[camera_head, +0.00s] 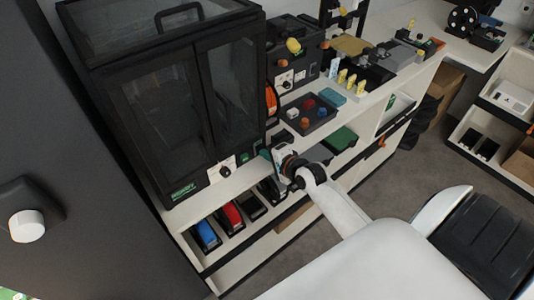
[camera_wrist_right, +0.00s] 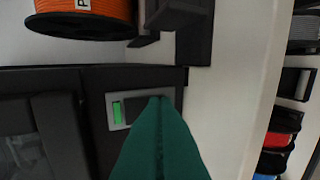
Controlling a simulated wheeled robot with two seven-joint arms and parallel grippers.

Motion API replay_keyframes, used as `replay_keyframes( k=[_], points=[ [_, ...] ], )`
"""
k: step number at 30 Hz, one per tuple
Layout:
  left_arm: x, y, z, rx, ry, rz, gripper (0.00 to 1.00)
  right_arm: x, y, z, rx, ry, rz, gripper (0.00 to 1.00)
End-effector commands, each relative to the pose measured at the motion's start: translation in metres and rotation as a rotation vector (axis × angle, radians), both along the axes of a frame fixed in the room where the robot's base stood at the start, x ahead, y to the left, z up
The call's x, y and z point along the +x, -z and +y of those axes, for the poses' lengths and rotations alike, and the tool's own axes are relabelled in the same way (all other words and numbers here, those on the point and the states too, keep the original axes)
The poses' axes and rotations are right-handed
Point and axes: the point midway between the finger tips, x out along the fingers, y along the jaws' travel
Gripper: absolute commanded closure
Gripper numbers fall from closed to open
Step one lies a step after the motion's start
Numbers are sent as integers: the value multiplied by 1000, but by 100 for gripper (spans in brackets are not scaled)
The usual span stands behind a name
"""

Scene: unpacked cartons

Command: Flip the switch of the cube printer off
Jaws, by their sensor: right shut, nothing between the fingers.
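The cube printer (camera_head: 150,95) is a large black enclosure with glass doors at the left of the head view. Its switch (camera_head: 244,158) is a small plate with green on it, low at the printer's front right corner. In the right wrist view, the switch (camera_wrist_right: 117,111) shows a bright green part at its left and a dark part at its right. My right gripper (camera_head: 264,155) is shut and empty, close to the switch. In the right wrist view, its dark green fingers (camera_wrist_right: 160,105) cover part of the dark side. Contact cannot be told. My left gripper is out of view.
A white knob (camera_head: 228,165) sits left of the switch. An orange spool (camera_head: 271,100) stands beside the printer. A tray of small coloured parts (camera_head: 309,124) is to the right. Red and blue spools (camera_head: 206,234) lie on the shelf below.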

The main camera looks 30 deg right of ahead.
Motion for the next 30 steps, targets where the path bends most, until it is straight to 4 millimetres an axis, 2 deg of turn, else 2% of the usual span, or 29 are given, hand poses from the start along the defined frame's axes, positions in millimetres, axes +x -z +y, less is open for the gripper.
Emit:
replay_keyframes(
  k=[4, 8, 17, 30],
  points=[
    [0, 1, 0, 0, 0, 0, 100, 0, 1, 0, 0, 0, -2, 100],
    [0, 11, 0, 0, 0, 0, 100, 3, 5, 1, 5, -1, -41, 100],
    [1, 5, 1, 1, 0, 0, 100, 3, -1, 1, 4, -2, -38, 100],
    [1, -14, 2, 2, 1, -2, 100, 4, -17, 1, 4, -1, -41, 100]
  ],
)
